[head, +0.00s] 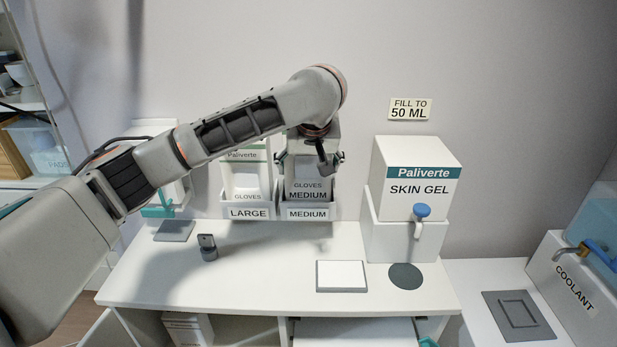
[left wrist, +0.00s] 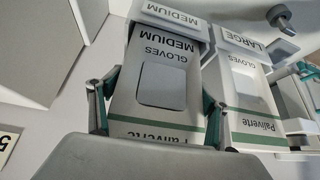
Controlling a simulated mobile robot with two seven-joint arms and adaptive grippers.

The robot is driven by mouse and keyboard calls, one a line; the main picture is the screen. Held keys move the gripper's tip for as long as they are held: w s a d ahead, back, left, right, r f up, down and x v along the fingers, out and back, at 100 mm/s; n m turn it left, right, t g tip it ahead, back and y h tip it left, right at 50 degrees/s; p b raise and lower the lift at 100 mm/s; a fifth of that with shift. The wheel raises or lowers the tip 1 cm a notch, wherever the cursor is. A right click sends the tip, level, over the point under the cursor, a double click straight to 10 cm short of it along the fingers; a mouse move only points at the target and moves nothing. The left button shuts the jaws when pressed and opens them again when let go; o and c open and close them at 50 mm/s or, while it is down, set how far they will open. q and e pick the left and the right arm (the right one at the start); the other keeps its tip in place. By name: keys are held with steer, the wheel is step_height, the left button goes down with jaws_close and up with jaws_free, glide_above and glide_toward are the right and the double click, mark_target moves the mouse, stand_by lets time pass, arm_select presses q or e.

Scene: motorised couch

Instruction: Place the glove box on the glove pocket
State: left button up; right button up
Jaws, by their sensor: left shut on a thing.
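The medium glove box (head: 308,188), white with a green band, is upright in the left gripper (head: 312,160), whose fingers press its two sides; the box also shows in the left wrist view (left wrist: 165,85). The medium glove pocket (head: 308,213), a grey wall holder labelled MEDIUM, is at the box's lower end; its label shows in the left wrist view (left wrist: 172,14). The box's bottom edge is behind the pocket's front lip, but its printed MEDIUM still shows above it. I cannot tell how deep it sits. My right gripper is out of view.
The LARGE pocket (head: 249,212) with its own glove box (head: 245,180) stands close on the left. A skin gel dispenser (head: 416,180) is on the right. The white counter (head: 265,265) below has a white pad (head: 341,275) and a small dark stand (head: 208,249).

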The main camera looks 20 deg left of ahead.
mark_target(309, 173)
arm_select(q)
steer(key=shift+f, duration=1.5)
steer(key=shift+f, duration=0.1)
steer(key=o, duration=1.4)
steer(key=shift+f, duration=0.1)
steer(key=shift+o, duration=0.2)
steer(key=shift+s+r, duration=0.1)
steer(key=shift+r, duration=0.3)
steer(key=v, duration=1.1)
steer(key=shift+d+r, duration=0.15)
steer(key=shift+r, duration=0.05)
